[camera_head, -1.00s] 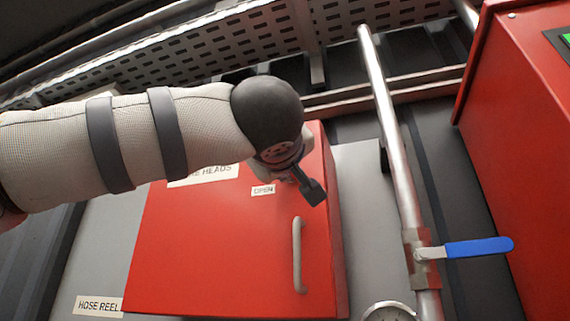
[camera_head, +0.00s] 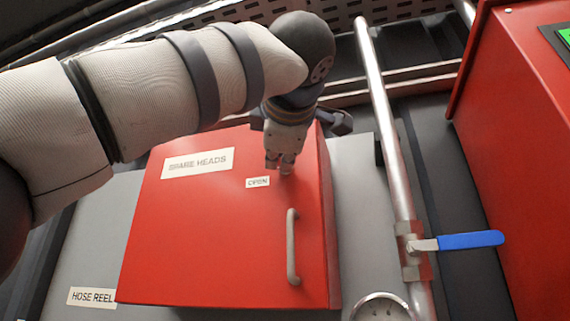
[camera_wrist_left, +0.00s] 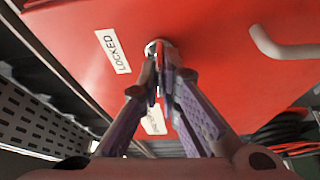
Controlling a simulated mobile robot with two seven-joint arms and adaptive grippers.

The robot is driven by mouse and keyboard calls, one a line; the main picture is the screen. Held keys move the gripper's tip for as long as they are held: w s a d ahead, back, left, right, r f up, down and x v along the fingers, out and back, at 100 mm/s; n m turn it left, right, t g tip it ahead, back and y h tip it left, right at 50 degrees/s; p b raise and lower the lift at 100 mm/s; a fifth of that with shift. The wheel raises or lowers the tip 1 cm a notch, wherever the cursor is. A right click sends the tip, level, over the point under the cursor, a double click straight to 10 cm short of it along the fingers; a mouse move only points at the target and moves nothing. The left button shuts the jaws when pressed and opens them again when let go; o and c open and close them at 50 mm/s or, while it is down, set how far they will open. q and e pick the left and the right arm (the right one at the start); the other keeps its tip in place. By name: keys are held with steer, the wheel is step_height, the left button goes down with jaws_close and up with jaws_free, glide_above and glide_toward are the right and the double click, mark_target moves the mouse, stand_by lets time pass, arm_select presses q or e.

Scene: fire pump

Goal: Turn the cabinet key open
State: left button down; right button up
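The red cabinet (camera_head: 220,235) has a "SPARE HEADS" label (camera_head: 198,163), an "OPEN" label (camera_head: 258,182) and a grey handle (camera_head: 292,247). My left gripper (camera_head: 279,166) points down at the upper right of its door, just above and right of the "OPEN" label. In the left wrist view a round metal lock (camera_wrist_left: 157,46) shows beside a "LOCKED" label (camera_wrist_left: 112,51). The fingertips (camera_wrist_left: 166,66) are close together at this lock. The key cannot be made out clearly between them, so a hold on it cannot be confirmed. My right gripper is not in view.
A vertical metal pipe (camera_head: 385,120) with a blue lever valve (camera_head: 470,240) runs right of the cabinet. A gauge (camera_head: 381,308) is below. Another red box (camera_head: 520,150) stands at the far right. A "HOSE REEL" label (camera_head: 91,297) is at lower left.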

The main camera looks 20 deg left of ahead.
arm_select(q)
steer(key=shift+n+g, duration=0.3)
steer(key=shift+n, duration=0.3)
steer(key=c, duration=1.8)
jaws_free()
steer(key=v, duration=1.2)
